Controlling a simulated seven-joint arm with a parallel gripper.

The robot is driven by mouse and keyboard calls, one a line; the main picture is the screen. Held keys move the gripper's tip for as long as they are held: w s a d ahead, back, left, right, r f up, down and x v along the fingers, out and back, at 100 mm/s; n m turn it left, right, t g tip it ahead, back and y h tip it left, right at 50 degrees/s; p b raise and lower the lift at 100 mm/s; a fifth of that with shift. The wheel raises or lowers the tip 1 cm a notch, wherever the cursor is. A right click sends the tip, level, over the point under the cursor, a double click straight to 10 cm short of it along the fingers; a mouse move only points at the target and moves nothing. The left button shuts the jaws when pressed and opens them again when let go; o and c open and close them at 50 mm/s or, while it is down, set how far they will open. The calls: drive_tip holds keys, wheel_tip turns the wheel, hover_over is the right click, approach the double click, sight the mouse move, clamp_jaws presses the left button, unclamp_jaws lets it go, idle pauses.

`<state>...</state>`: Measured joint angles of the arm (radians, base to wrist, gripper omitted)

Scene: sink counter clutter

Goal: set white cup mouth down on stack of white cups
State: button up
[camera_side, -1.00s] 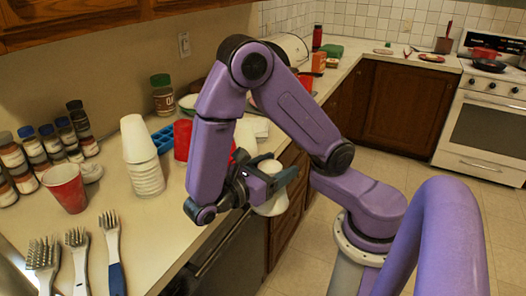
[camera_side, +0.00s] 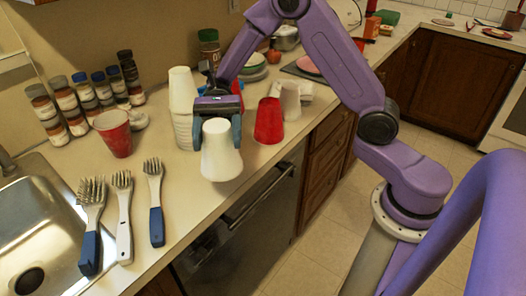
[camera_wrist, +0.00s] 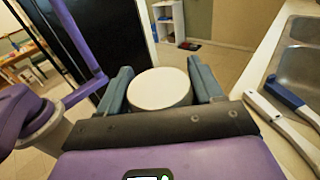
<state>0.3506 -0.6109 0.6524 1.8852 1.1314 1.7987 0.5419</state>
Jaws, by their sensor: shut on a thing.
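My gripper (camera_side: 217,133) is shut on a white cup (camera_side: 221,155), with one finger on each side of it. The cup is mouth down and close to upright, held near the counter's front edge. Its round closed base (camera_wrist: 160,88) faces the camera between the fingers in the wrist view. The stack of white cups (camera_side: 182,100) stands mouth down on the counter, left of and behind the held cup. My gripper hides part of the stack's right side. The stack is not visible in the wrist view.
A red cup (camera_side: 269,121) and another white cup (camera_side: 290,99) stand right of my gripper. An upright red cup (camera_side: 114,134), several spice jars (camera_side: 83,93) and three brushes (camera_side: 155,200) are to the left, near the sink (camera_side: 40,230). A lidded jar (camera_side: 209,48) stands behind.

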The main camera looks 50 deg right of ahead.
drive_tip(key=w+r+m+t+y, duration=0.3)
drive_tip(key=w+r+m+t, duration=0.15)
drive_tip(key=w, duration=0.25)
wheel_tip(320, 180, up, 10)
drive_tip(key=m+t, duration=0.9)
drive_tip(key=t, duration=0.6)
hover_over(173, 71)
drive_tip(key=shift+a+f, duration=0.15)
drive_tip(key=shift+f, duration=3.8)
drive_tip(key=shift+f, duration=0.9)
drive_tip(key=o, duration=1.1)
drive_tip(key=shift+c, duration=0.2)
drive_tip(key=shift+s, duration=0.1)
